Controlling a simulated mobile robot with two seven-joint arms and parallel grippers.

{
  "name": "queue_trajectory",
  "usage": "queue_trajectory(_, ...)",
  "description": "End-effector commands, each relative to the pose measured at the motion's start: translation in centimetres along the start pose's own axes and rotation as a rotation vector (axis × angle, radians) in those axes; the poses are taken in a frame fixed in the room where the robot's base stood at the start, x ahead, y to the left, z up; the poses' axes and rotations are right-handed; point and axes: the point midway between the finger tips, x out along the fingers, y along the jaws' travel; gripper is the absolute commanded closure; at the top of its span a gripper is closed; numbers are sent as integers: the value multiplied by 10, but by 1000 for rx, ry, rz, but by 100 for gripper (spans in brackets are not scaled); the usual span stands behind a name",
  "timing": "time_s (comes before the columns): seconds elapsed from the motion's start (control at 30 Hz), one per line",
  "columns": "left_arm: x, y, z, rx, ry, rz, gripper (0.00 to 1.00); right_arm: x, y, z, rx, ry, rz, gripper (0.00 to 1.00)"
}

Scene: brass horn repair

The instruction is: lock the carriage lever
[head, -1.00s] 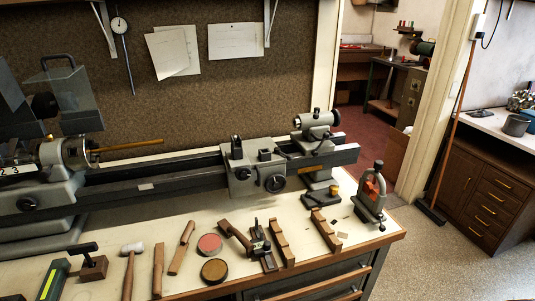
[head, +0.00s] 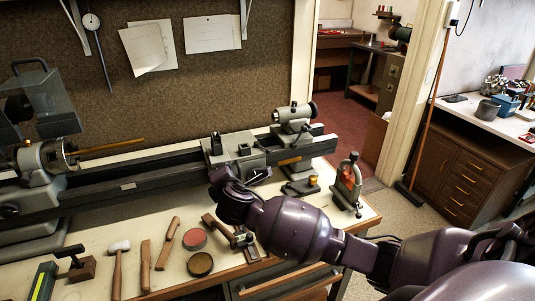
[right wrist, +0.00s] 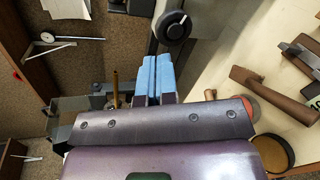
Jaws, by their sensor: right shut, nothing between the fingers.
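The lathe carriage (head: 236,156) sits on the bed in the head view, a grey block with small dark posts on top. My left gripper is not in view.
The tailstock (head: 294,118) is right of the carriage. On the bench lie a mallet (head: 118,262), wooden tools, a red tin (head: 194,239) and a brown tin (head: 200,264). A small clamp stand (head: 347,185) is at the bench's right end.

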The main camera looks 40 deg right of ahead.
Motion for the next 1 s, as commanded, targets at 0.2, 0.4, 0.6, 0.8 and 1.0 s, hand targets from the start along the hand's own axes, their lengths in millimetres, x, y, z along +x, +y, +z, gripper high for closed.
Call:
queue_trajectory(0.2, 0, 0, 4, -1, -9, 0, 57, 2, -22, 39, -513, -237, -164, 100)
queue_trajectory(0.4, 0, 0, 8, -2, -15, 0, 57, -8, -37, 64, -834, -345, -346, 100)
queue_trajectory(0.6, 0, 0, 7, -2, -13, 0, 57, -12, -41, 69, -977, -343, -424, 100)
queue_trajectory(0.8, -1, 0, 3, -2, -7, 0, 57, -2, -43, 75, -997, -339, -427, 100)
queue_trajectory(1.0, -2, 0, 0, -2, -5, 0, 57, 26, -48, 89, -996, -340, -428, 100)
